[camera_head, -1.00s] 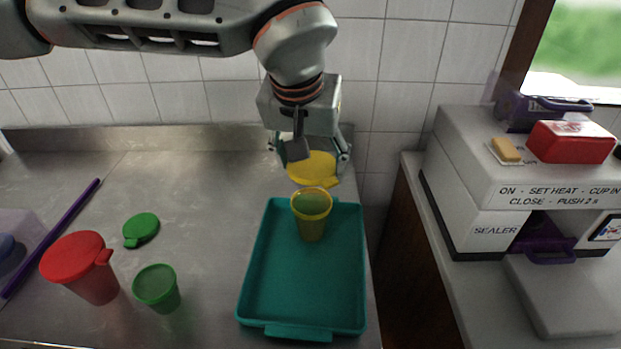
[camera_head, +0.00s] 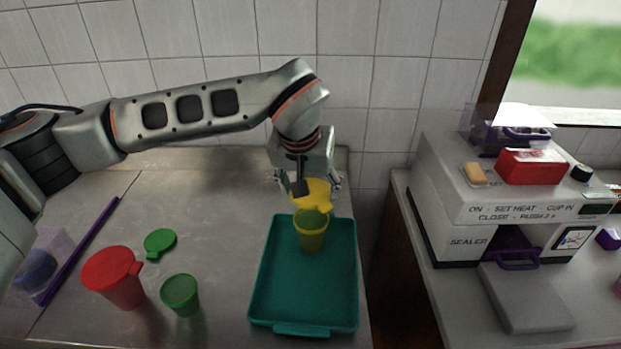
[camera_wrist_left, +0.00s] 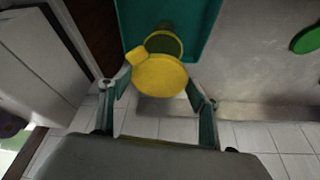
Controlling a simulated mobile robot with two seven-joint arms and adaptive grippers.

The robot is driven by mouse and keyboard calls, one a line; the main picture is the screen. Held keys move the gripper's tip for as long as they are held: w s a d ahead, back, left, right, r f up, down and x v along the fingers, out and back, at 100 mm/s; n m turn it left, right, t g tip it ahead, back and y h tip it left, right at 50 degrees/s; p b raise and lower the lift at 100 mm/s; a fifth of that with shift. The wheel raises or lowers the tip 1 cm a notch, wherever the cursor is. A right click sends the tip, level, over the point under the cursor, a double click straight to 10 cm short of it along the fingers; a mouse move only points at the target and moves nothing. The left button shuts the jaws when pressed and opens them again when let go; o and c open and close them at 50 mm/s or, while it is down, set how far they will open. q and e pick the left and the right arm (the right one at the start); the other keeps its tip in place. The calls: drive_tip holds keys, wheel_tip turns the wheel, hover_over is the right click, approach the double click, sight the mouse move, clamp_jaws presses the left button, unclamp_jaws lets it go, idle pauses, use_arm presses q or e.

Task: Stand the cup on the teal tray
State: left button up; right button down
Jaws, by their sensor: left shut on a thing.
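A yellow cup (camera_head: 312,238) stands upright, open at the top, on the far end of the teal tray (camera_head: 303,311). The wrist view also shows the cup (camera_wrist_left: 166,38) and part of the tray (camera_wrist_left: 208,16). My left gripper (camera_head: 309,188) is behind the cup, at the tray's far edge. It is shut on a round yellow lid (camera_head: 313,196) with a tab. In the wrist view this lid (camera_wrist_left: 160,76) lies between the fingers and overlaps the cup's near rim. Whether lid and cup touch, I cannot tell. My right gripper is not in view.
A red lidded cup (camera_head: 116,284), an open green cup (camera_head: 181,295) and a green lid (camera_head: 160,243) are left of the tray. A purple stick (camera_head: 82,247) lies further left. A sealer machine (camera_head: 480,220) stands on the right counter. The tray's front is clear.

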sight(309, 197)
use_arm(q)
drive_tip(key=shift+f+b, duration=0.4)
drive_tip(key=shift+f, duration=0.2)
drive_tip(key=shift+f+b, duration=0.45)
drive_tip(key=shift+f, duration=0.25)
drive_tip(key=shift+f+b, duration=0.3)
drive_tip(key=shift+f, duration=0.1)
drive_tip(key=shift+f+b, duration=0.45)
drive_tip(key=shift+f, duration=0.25)
drive_tip(key=shift+f+b, duration=0.4)
drive_tip(key=shift+f, duration=0.45)
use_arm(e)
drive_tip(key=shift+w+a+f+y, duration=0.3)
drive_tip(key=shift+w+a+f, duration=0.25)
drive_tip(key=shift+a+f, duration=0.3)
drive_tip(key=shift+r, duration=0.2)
use_arm(q)
drive_tip(key=shift+f, duration=0.4)
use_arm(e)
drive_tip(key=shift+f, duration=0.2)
